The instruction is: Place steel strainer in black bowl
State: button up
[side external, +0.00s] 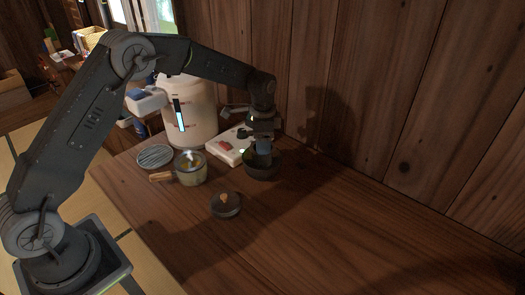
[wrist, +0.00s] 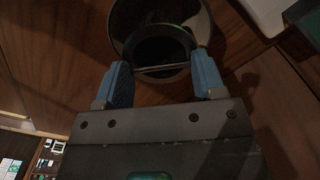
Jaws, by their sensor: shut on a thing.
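The black bowl (side external: 264,172) stands on the wooden table near the wall. In the wrist view its rim (wrist: 116,20) shows beyond my fingers. My gripper (side external: 263,147) points down at the bowl, with its blue fingertips at about rim height. In the wrist view my gripper (wrist: 163,62) has its two blue fingers either side of a dark round rim, which I take to be the steel strainer (wrist: 162,68). The strainer overlaps the bowl's opening there. Whether it touches the bowl's inside cannot be told. In the side view the strainer is hard to make out.
A glass pot (side external: 191,168) with a wooden handle is left of the bowl. A round wire rack (side external: 155,156) lies farther left. A dark lid with a knob (side external: 226,204) is in front. A white tray (side external: 231,146) and a large cream container (side external: 190,112) stand behind. The table's right is clear.

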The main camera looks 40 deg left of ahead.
jog(key=shift+f, duration=1.9)
jog(key=shift+f, duration=0.2)
jog(key=o, duration=1.1)
jog(key=shift+o, duration=0.2)
jog(key=shift+r, duration=0.2)
